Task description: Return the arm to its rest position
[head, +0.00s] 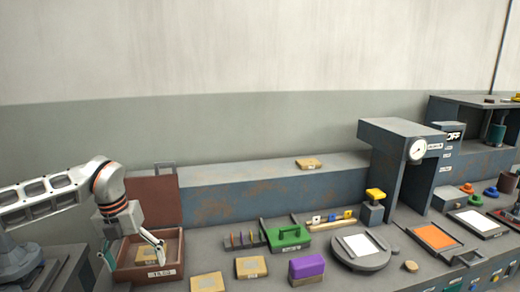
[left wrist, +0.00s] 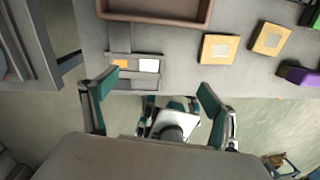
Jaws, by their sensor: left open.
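My left arm (head: 55,197) reaches in from the left in the head view, bent downward at the wrist. My left gripper (head: 135,256) is open and points down, overlapping the red-brown box in that view. In the left wrist view, the open left gripper (left wrist: 155,90) has its two teal fingers wide apart with nothing held between them. There the fingers are over the bench's front edge and the floor, apart from the box.
A round plate (head: 360,263) and a gauge press (head: 400,160) stand farther right.

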